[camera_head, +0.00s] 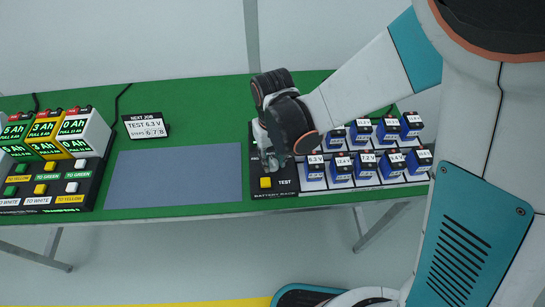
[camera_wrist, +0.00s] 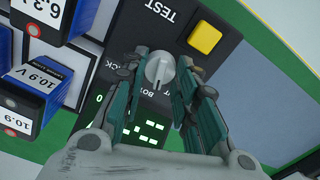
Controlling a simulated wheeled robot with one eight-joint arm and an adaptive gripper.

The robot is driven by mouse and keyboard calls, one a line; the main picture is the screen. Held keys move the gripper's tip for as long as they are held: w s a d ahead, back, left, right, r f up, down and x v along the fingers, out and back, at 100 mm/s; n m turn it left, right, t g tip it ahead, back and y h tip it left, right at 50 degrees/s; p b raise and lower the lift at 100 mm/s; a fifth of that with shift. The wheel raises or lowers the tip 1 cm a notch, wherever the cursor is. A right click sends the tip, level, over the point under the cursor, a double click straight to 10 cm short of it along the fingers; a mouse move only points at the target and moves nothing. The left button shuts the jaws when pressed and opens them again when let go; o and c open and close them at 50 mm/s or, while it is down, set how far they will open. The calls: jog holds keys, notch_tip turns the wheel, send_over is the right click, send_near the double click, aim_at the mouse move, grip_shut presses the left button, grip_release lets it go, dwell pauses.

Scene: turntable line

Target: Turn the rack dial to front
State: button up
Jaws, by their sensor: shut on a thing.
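The rack dial (camera_wrist: 159,70) is a grey round knob on the black panel of the battery rack (camera_head: 275,193). In the wrist view, the fingers of my gripper (camera_wrist: 160,80) stand on both sides of the dial and are shut on it. Lettering around the dial is partly covered by the fingers, so I cannot tell which label it points to. A green-lit display (camera_wrist: 145,130) shows between the fingers. In the head view my gripper (camera_head: 280,150) hides the dial. A yellow button (camera_head: 265,183) marked TEST is beside it; it also shows in the wrist view (camera_wrist: 205,38).
Several blue-and-black batteries (camera_head: 341,167) stand in rows on the rack, right of my gripper. A grey mat (camera_head: 175,175) lies empty to the left. A sign (camera_head: 146,125) reads TEST 6.3 V. Chargers (camera_head: 85,133) with a button panel stand at far left.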

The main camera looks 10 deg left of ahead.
jog(key=n+b, duration=0.1)
jog(key=n, duration=0.5)
jog(key=shift+n, duration=0.3)
dwell(0.4)
jog(key=o, duration=1.1)
